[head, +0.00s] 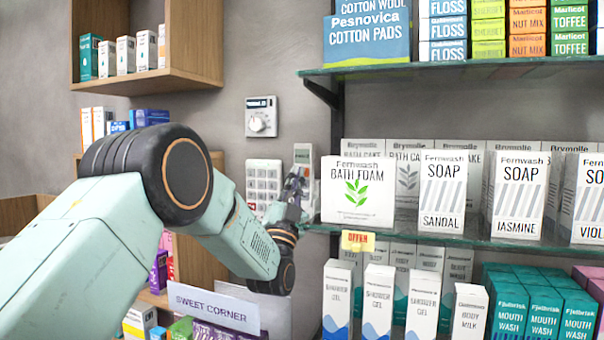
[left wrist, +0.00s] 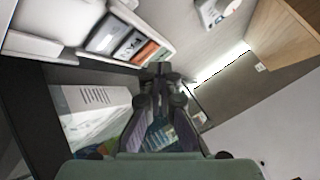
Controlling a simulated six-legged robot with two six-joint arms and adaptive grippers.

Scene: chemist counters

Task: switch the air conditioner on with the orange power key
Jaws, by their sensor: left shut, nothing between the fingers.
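A slim white remote-like controller (head: 303,155) hangs on the wall in the head view, just left of the bath foam box. My left gripper (head: 296,184) is shut and empty in front of its lower part, hiding most of its keys. I cannot tell whether the fingertips touch it. In the left wrist view, the closed fingers (left wrist: 160,72) lie close to a pale framed strip (left wrist: 78,42) with dark and orange patches, which I cannot identify surely. My right gripper is not in view.
A white keypad (head: 263,181) is close left of the controller, and a dial thermostat (head: 261,117) is above it. A glass shelf (head: 452,239) with the bath foam box (head: 358,191) and soap boxes stands close right. Wooden shelves (head: 200,86) are at left.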

